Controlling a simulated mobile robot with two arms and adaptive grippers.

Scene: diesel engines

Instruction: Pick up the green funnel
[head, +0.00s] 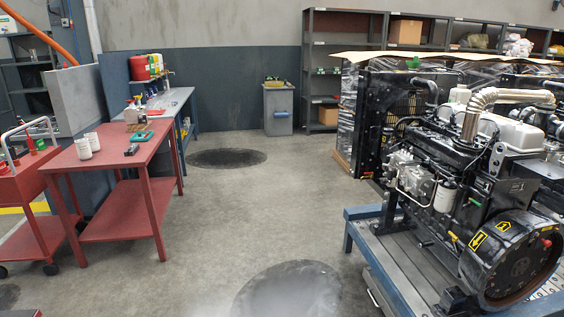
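A small green object (413,62), likely the green funnel, sits on top of the dark radiator end of the diesel engine (470,170) at the right. It is small and far off, so its exact shape is hard to tell. Neither of my grippers shows in the head view.
A red table (110,153) at the left holds two white cups (88,144), a dark tool and a teal item. A red cart (33,180) stands left of it. The engine rests on a blue-framed stand (375,262). Shelves line the back wall. The middle floor is clear, with dark stains.

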